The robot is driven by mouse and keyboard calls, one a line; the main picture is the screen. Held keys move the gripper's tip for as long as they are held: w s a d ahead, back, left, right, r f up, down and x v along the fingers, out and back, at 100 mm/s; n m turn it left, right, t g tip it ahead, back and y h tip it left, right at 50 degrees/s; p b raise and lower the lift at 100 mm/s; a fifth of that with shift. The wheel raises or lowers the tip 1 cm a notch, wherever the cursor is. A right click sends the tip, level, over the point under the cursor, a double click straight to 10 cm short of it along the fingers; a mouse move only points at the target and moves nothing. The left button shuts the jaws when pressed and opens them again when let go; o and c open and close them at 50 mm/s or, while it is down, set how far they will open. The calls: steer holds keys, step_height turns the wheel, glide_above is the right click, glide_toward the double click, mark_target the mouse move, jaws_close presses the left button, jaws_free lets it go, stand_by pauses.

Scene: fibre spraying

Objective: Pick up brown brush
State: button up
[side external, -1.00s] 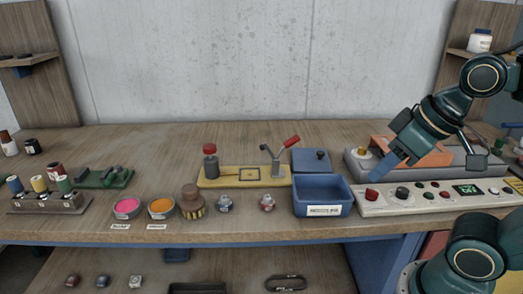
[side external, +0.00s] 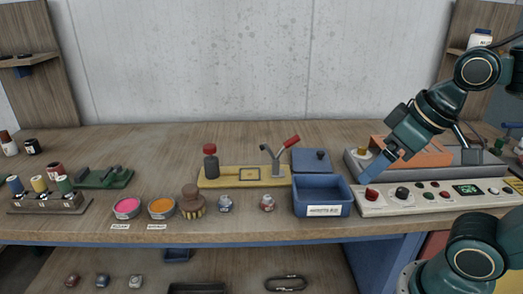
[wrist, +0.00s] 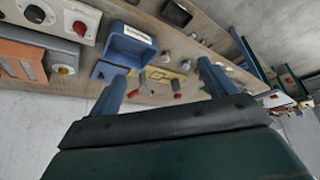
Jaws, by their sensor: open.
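The brown brush (side external: 192,203) stands bristles down on the table in the side view, with a round brown knob on top. It is just right of the orange pot.
A pink pot (side external: 126,207) and an orange pot (side external: 161,207) lie left of the brush. Small grey-capped items (side external: 225,204) sit right of it. The blue bin (side external: 323,211) and yellow fixture (side external: 222,182) lie between brush and gripper. The control panel (side external: 430,198) is at the right.

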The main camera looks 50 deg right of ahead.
steer(key=w+a+r+n+g, duration=0.15)
steer(key=w+r, duration=0.25)
steer(key=w, duration=0.6)
steer(key=n+g, duration=0.3)
glide_above(191, 188)
steer(key=shift+y, duration=0.3)
steer(key=f, duration=0.8)
steer(key=s+f, duration=0.1)
steer(key=f, duration=0.3)
steer(key=shift+d+f, duration=0.2)
steer(key=shift+f, duration=0.2)
steer(key=shift+w+a+f, duration=0.1)
steer(key=shift+w+f, duration=0.05)
steer(key=shift+f, duration=1.3)
steer(key=shift+w+f, duration=0.2)
steer(key=shift+f, duration=1.2)
steer(key=shift+w+a+f, duration=0.1)
steer(key=shift+w+f, duration=0.05)
steer(key=shift+f, duration=1.3)
steer(key=shift+f, duration=0.1)
